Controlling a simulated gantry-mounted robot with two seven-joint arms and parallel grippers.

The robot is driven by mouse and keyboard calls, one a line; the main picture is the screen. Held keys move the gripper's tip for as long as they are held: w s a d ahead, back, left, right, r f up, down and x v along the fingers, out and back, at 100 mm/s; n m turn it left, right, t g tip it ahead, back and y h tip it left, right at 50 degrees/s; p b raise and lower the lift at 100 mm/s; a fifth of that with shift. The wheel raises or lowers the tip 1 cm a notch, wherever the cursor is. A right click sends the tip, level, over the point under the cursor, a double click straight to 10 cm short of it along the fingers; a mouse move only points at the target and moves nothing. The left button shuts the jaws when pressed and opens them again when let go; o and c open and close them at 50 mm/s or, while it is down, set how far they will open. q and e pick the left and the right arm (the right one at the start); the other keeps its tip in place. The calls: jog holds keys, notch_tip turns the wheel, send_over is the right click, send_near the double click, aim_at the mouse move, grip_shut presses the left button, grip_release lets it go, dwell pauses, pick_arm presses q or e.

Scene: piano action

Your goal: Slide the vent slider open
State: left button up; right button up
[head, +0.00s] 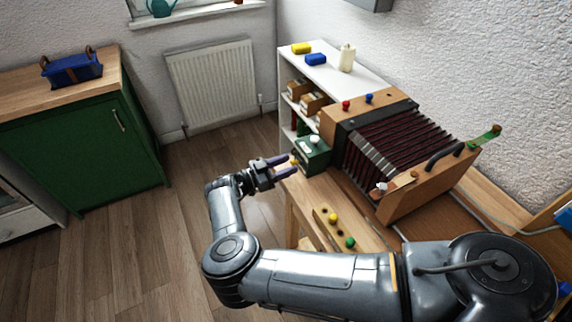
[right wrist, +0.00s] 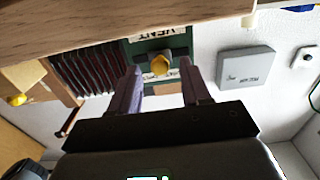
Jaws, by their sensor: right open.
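A green box (head: 313,154) stands at the near left end of the accordion-like bellows unit, with a white knob on top. In the right wrist view the green box (right wrist: 173,45) bears an upside-down "VENT" label and a yellow knob (right wrist: 160,65). The yellow knob (head: 294,162) is small and partly hidden in the head view. My right gripper (head: 290,165) is open at the box's left side. In the right wrist view, the fingers of the right gripper (right wrist: 160,67) appear on either side of the knob; contact is not visible. My left gripper is not in view.
The bellows unit (head: 395,143) stands on the wooden bench, right of the box. A strip with yellow and green knobs (head: 338,229) lies on the bench near my right arm. A white shelf (head: 337,72) stands behind. Open floor lies left of the gripper.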

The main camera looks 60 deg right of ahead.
jog(key=shift+s+d, duration=0.15)
jog(key=shift+d, duration=0.1)
jog(key=shift+c, duration=0.4)
grip_shut()
